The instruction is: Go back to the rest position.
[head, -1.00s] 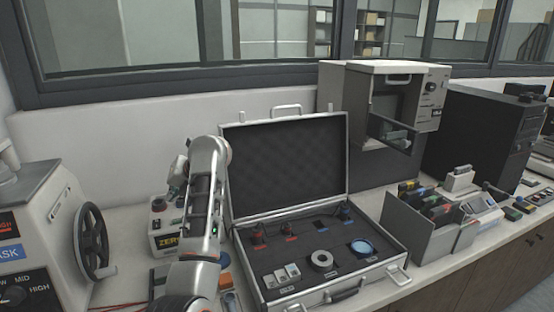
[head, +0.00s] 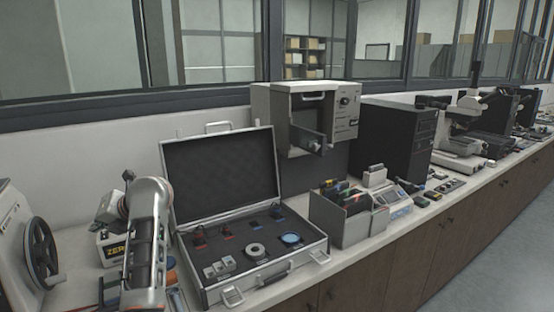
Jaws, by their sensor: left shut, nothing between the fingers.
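My left arm rises from the bottom left of the head view, in front of the left end of the bench. My left gripper (head: 129,177) shows only in small part, dark, behind the bend of the arm. It is shut with nothing held, and is left of the open case (head: 222,172). The arm hides most of the gripper and part of the bench behind it. My right gripper is not in view.
The open case holds a grey ring (head: 256,250), a blue round piece (head: 290,239) and small blocks. A machine with a handwheel (head: 41,254) stands at far left. A grey box unit (head: 305,120), a black tower (head: 398,135) and a microscope (head: 462,135) stand rightward. The floor at right is clear.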

